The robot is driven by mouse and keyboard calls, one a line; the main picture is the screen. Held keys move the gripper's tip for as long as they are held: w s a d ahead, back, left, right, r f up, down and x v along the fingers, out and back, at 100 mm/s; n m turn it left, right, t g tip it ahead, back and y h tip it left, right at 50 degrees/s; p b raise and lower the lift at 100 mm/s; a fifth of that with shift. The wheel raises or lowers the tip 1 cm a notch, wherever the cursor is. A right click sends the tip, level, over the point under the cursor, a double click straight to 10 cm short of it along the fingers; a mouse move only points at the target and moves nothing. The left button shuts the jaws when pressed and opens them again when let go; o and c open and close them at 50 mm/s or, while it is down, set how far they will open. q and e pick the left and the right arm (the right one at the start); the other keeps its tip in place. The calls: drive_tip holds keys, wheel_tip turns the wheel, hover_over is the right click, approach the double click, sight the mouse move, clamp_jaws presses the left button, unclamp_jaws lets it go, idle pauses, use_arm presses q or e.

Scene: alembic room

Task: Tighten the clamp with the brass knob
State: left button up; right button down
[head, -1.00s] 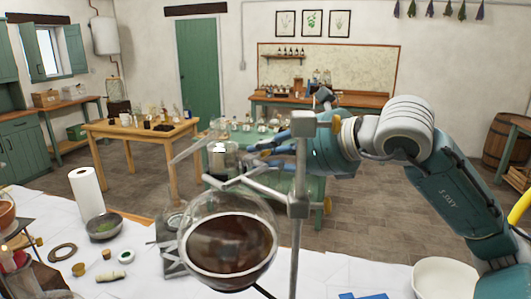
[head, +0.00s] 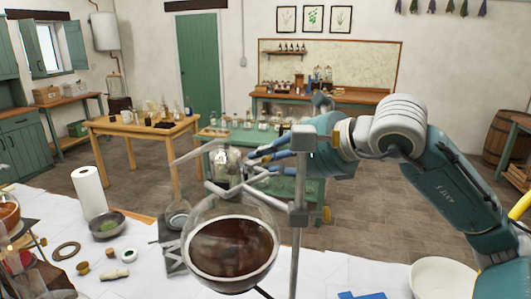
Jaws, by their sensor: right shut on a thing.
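A round glass flask (head: 232,258) with dark brown liquid is in the middle foreground. A metal clamp (head: 222,190) reaches to its neck from a steel stand (head: 296,250). A brass knob (head: 325,214) shows on the right of the clamp's lower boss (head: 298,214). Another brass knob (head: 343,132) is beside the upper boss (head: 303,138). A glass still head (head: 224,157) with a sloping tube is above the flask. My right gripper (head: 256,157) reaches left behind the stand, its blue fingertips shut at the glass head. The stand partly hides it. My left gripper is out of view.
A white bowl (head: 443,276) is at lower right. A green table (head: 309,190) with bottles stands behind the flask.

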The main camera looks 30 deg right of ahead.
drive_tip(key=g+p, duration=0.1)
drive_tip(key=p, duration=0.2)
drive_tip(key=r+g+p, duration=0.1)
drive_tip(key=p, duration=0.3)
drive_tip(key=r+g+h+p, duration=0.1)
drive_tip(key=g+p, duration=0.1)
drive_tip(key=p, duration=0.2)
drive_tip(key=shift+w+r, duration=0.2)
drive_tip(key=shift+w, duration=0.2)
drive_tip(key=shift+w+f+g+p, duration=0.1)
drive_tip(key=shift+f+g+p, duration=0.2)
drive_tip(key=shift+g+p, duration=0.5)
drive_tip(key=g, duration=0.1)
drive_tip(key=g+h, duration=0.1)
drive_tip(key=g, duration=0.2)
drive_tip(key=shift+a+f, duration=0.1)
drive_tip(key=shift+f, duration=0.15)
drive_tip(key=g, duration=0.2)
drive_tip(key=g+h, duration=0.1)
drive_tip(key=g, duration=0.1)
drive_tip(key=shift+w+f+h, duration=0.15)
drive_tip(key=shift+w+h, duration=0.05)
drive_tip(key=shift+h, duration=0.1)
drive_tip(key=shift+w+f+g+h, duration=0.1)
drive_tip(key=shift+g+h, duration=0.3)
drive_tip(key=shift+g, duration=1.9)
